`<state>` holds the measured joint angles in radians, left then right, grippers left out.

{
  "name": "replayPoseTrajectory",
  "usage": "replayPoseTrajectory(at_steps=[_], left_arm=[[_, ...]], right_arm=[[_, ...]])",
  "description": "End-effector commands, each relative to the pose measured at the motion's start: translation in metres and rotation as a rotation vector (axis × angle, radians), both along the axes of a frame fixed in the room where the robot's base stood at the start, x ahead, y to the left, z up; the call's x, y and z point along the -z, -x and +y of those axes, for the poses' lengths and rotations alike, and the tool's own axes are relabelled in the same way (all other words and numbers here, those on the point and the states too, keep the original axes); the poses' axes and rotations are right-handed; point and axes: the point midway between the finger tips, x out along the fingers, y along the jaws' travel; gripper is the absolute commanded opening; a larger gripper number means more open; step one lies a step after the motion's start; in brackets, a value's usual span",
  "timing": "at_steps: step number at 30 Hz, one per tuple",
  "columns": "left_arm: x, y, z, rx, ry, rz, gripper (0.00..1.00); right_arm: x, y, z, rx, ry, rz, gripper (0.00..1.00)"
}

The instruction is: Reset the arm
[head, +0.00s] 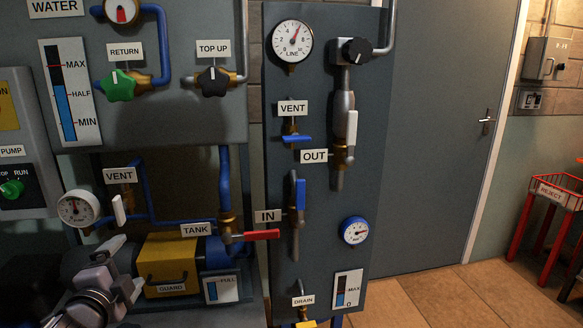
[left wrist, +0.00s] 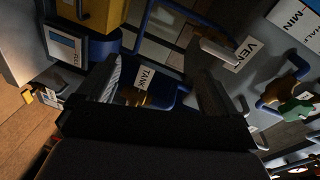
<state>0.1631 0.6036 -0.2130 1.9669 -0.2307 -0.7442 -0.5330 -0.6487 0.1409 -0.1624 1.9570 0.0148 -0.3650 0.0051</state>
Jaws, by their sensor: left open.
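My left gripper (head: 126,265) is at the lower left of the head view, in front of the tank area and just left of the yellow guard (head: 168,265). In the left wrist view its two fingers (left wrist: 160,88) stand apart with nothing held between them. The TANK label (left wrist: 146,77) shows beyond the gap between them. The red-handled valve (head: 262,235) beside the TANK label is right of the gripper and apart from it. My right gripper is not in view.
A tall panel (head: 378,120) carries LINE, VENT, OUT, IN and DRAIN fittings. The white vent lever (head: 119,209) and a gauge (head: 77,208) are close above the gripper. A grey door (head: 440,130) and red reject stand (head: 556,190) are at right, with open tiled floor (head: 450,295) before them.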

Motion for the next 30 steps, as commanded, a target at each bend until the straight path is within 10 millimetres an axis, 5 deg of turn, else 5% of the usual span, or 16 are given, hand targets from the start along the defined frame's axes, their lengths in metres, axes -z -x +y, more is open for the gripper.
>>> replayPoseTrajectory(at_steps=[6, 13, 21, 30], left_arm=[[0.110, 0.062, -0.055, 0.044, 0.408, 0.188, 0.94], [0.190, 0.152, -0.105, -0.033, 0.845, 0.350, 0.94], [0.230, 0.236, -0.137, -0.188, 1.192, 0.441, 0.94], [0.236, 0.251, -0.142, -0.223, 1.257, 0.450, 0.94]], right_arm=[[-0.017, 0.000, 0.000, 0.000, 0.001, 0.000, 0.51], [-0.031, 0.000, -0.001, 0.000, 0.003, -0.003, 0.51], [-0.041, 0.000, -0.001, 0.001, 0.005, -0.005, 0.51], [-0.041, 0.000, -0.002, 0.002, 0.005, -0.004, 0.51]])
